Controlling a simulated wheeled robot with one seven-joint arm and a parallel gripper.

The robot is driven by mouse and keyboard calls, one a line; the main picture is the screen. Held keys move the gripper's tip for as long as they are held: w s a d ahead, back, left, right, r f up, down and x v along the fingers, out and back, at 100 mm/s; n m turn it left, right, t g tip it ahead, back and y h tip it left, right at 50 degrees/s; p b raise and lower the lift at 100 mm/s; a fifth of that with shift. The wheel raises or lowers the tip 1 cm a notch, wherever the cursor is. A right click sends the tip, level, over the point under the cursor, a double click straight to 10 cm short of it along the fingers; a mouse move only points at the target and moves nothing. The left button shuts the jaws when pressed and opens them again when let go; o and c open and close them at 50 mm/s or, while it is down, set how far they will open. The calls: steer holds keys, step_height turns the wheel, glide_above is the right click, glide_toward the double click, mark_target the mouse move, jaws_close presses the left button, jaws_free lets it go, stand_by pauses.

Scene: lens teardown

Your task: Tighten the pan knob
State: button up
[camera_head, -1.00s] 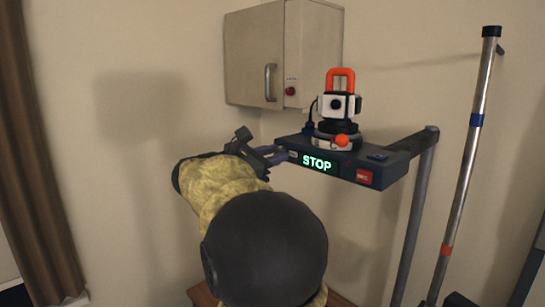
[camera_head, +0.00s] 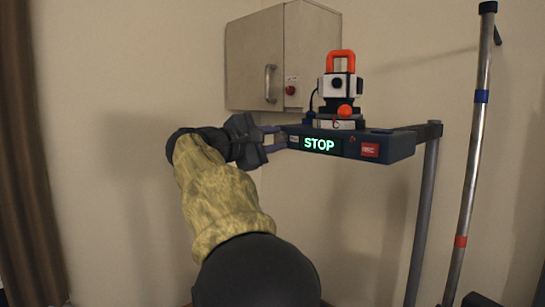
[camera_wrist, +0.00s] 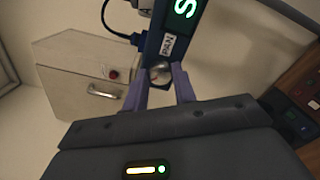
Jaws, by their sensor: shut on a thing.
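The pan knob (camera_wrist: 160,72) is a small round silvery knob at the end of the dark blue console. A white label that seems to read PAN (camera_wrist: 169,45) is beside it. My gripper (camera_wrist: 160,80) has its two purple fingers on either side of the knob, shut on it. In the head view my gripper (camera_head: 274,138) reaches the console's left end from the left, and the fingers mostly hide the knob. The console (camera_head: 375,138) shows green STOP letters (camera_head: 319,144) on its front. A white camera unit (camera_head: 340,86) with an orange handle stands on it.
An orange ball knob (camera_head: 345,110) sticks out below the camera unit. A red button (camera_head: 370,150) is at the console's right front. A beige wall cabinet (camera_head: 255,62) hangs behind. A metal pole (camera_head: 468,160) stands at the right. Wall space at the left is clear.

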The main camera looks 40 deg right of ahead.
steer(key=m+b, duration=0.5)
steer(key=shift+f, duration=0.3)
steer(key=shift+r+m+b, duration=0.2)
steer(key=shift+m+b, duration=0.75)
steer(key=shift+m, duration=0.95)
steer(key=o, duration=1)
steer(key=s+a+b, duration=0.1)
steer(key=a+b, duration=0.1)
steer(key=a, duration=1.5)
steer(key=shift+s+a+b, duration=0.15)
steer(key=shift+b, duration=0.25)
